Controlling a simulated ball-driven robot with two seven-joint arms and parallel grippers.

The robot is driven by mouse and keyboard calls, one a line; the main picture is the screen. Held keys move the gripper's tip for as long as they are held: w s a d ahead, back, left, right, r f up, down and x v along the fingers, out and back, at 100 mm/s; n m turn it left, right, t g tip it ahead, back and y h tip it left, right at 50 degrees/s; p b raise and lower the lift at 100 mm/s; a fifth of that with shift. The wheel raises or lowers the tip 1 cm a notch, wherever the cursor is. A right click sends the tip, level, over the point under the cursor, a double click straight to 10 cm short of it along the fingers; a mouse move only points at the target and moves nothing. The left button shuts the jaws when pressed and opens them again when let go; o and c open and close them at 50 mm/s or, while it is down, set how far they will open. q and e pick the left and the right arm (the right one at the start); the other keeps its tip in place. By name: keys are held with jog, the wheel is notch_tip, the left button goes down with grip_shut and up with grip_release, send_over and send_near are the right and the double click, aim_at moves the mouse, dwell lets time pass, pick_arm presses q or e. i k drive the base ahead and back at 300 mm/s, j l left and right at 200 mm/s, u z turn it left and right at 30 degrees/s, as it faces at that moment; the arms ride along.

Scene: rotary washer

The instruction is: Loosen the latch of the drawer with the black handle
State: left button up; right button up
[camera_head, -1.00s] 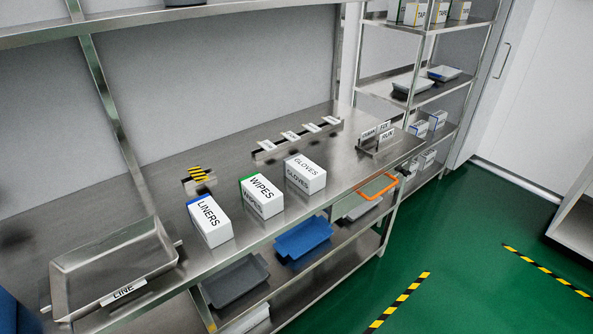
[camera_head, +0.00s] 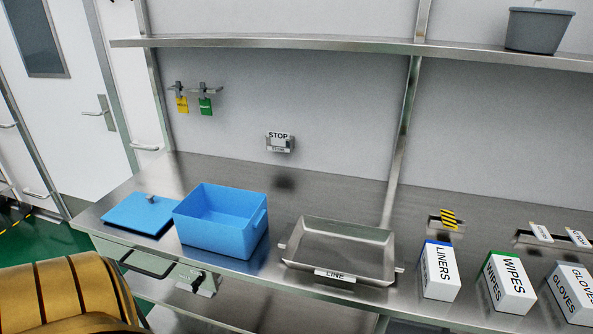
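The drawer (camera_head: 118,249) is a pale front under the left end of the steel bench, with a black bar handle (camera_head: 146,266). It looks closed. To the right of the handle, a grey plate under the bench edge carries a small dark knob-like part (camera_head: 198,279), which looks like the latch. Its exact setting is too small to tell. Neither of my grippers shows in the head view.
On the bench (camera_head: 290,190) are a blue lid (camera_head: 138,213), an open blue box (camera_head: 220,222), a LINE tray (camera_head: 340,250) and labelled cartons (camera_head: 439,272). A ribbed yellow-brown form (camera_head: 65,292), which I cannot identify, fills the lower left near the drawer.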

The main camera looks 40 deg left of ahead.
aim_at(195, 284)
jog(key=u, duration=2.65)
